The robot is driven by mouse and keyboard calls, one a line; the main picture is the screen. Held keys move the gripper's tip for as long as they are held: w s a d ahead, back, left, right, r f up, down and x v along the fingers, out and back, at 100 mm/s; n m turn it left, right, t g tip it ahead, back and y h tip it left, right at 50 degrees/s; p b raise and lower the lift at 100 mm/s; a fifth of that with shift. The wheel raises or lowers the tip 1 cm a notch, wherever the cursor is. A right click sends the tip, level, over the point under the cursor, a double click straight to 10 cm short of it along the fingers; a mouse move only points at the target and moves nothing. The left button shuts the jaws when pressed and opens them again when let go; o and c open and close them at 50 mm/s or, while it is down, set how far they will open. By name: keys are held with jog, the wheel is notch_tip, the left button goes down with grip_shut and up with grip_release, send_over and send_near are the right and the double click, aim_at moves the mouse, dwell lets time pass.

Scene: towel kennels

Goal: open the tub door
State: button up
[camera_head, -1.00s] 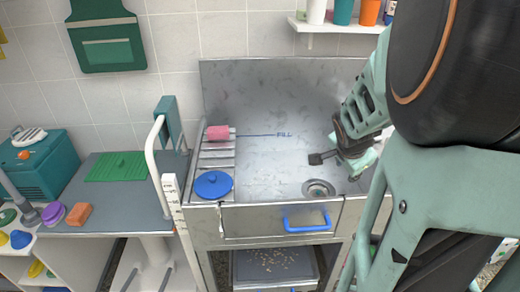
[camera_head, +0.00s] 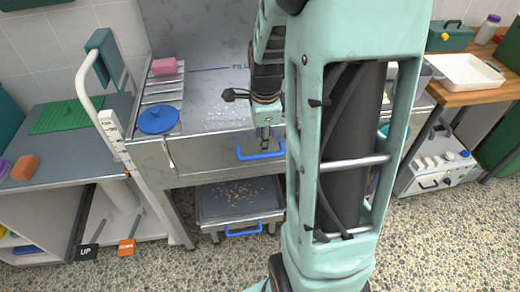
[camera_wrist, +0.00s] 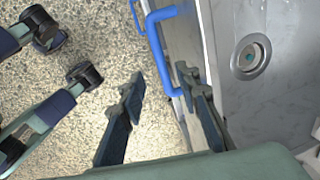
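The tub door (camera_head: 205,156) is a flat metal panel in the front of the steel tub, and it looks shut. Its blue bar handle (camera_head: 260,153) is on the door's right part. In the wrist view the blue handle (camera_wrist: 156,45) stands out from the door's face, just ahead of my fingers. My gripper (camera_wrist: 160,77) is open, with its two dark fingers apart. The right fingertip is close to the handle's near end; I cannot tell whether they touch. In the head view my gripper (camera_head: 265,143) points down just above the handle.
A tray with a blue handle (camera_head: 243,230) sits under the tub. A blue lid (camera_head: 158,119) and a pink sponge (camera_head: 164,66) lie on the tub's slatted rack. A white rail (camera_head: 88,85) stands at left. The drain (camera_wrist: 250,57) shows inside the tub. Speckled floor in front is open.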

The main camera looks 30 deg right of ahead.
aim_at(261, 155)
jog(key=f, duration=0.2)
jog(key=w+f, duration=0.1)
jog(key=f, duration=0.2)
jog(key=f+b, duration=0.1)
jog(key=f, duration=0.1)
jog(key=shift+w+d+f, duration=0.25)
jog(key=shift+f, duration=0.1)
grip_shut()
